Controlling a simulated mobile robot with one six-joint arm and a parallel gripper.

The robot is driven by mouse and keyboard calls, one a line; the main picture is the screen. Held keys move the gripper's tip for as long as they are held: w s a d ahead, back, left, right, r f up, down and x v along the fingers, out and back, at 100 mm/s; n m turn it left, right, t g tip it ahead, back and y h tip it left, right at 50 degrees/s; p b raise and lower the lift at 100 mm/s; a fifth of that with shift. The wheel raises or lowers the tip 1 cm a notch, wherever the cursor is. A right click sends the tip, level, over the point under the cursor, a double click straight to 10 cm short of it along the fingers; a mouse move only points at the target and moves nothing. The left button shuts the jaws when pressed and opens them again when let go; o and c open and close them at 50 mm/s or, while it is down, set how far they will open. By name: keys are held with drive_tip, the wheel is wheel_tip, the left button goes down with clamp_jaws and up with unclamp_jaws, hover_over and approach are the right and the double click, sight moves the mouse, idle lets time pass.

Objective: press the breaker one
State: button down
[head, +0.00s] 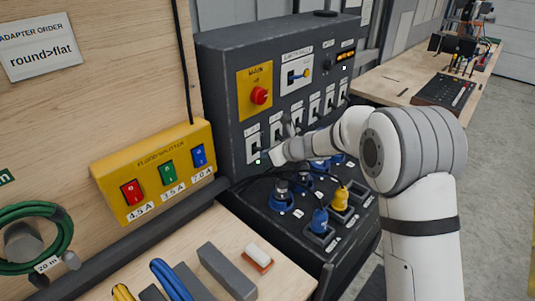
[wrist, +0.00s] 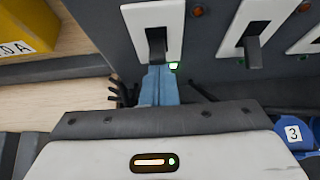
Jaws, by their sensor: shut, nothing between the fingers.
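The breaker panel is a dark grey cabinet (head: 225,85) with a slanted row of white-plated black levers. The leftmost breaker (head: 253,143) has a lit green lamp near its lower edge. In the wrist view its white plate (wrist: 133,20) and black lever (wrist: 156,40) are at the top centre. My gripper (head: 274,154) is at the panel's lower left, just below and right of that breaker. In the wrist view my blue fingers (wrist: 160,75) are together and empty, their tips at or just under the lever's lower end. I cannot tell whether they touch it.
A second breaker (wrist: 252,45) is close on the right. A red knob (head: 260,96) on a yellow plate is above. Blue and yellow plugs (head: 320,220) stand on the sloped deck below. A yellow splitter box (head: 150,170) is at left. Dark cables lie near my fingers.

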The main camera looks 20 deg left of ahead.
drive_tip(key=shift+w+a+r, duration=0.1)
drive_tip(key=shift+w+r, duration=0.05)
drive_tip(key=shift+r, duration=0.45)
drive_tip(key=s+d+r+p, duration=0.1)
drive_tip(key=d+r+p, duration=0.4)
drive_tip(key=r, duration=0.2)
drive_tip(key=shift+s+r, duration=0.3)
drive_tip(key=shift+s, duration=0.05)
